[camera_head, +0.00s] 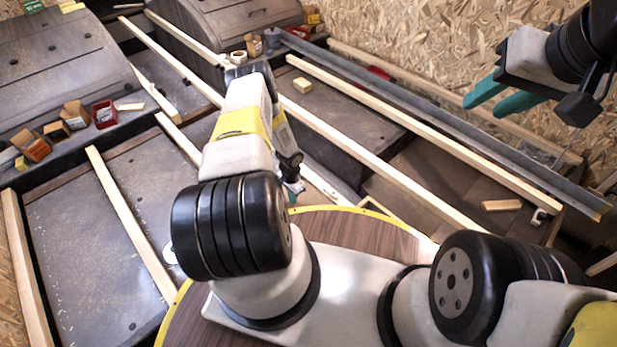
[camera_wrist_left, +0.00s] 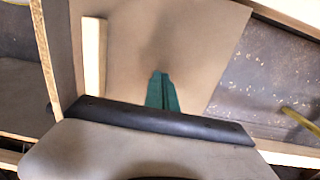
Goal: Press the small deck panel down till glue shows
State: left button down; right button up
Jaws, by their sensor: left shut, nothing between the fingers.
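A flat tan panel (camera_wrist_left: 200,40), which looks like the small deck panel, fills the upper middle of the left wrist view. My left gripper (camera_wrist_left: 162,92) is shut and empty, its green fingers pointing at the panel. I cannot tell whether the fingertips touch it. I cannot make out glue along its visible edges. In the head view my left gripper (camera_head: 292,184) is low at the middle, largely behind my own arm, and the panel is mostly hidden there. My right gripper (camera_head: 500,97) is open and empty, its teal fingers apart, raised at the upper right.
Long wooden battens (camera_head: 375,165) cross the grey floor bays. Wheel arches (camera_head: 60,65) lie at the back, with open boxes (camera_head: 32,146) and a red bin (camera_head: 104,114) near the left one. A loose wood block (camera_head: 501,205) lies at right.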

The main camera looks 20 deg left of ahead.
pick_arm(q)
jog(key=shift+f, duration=0.95)
dwell(1.9)
notch_tip(320, 180, up, 8)
dwell(0.8)
jog(key=shift+r, duration=0.1)
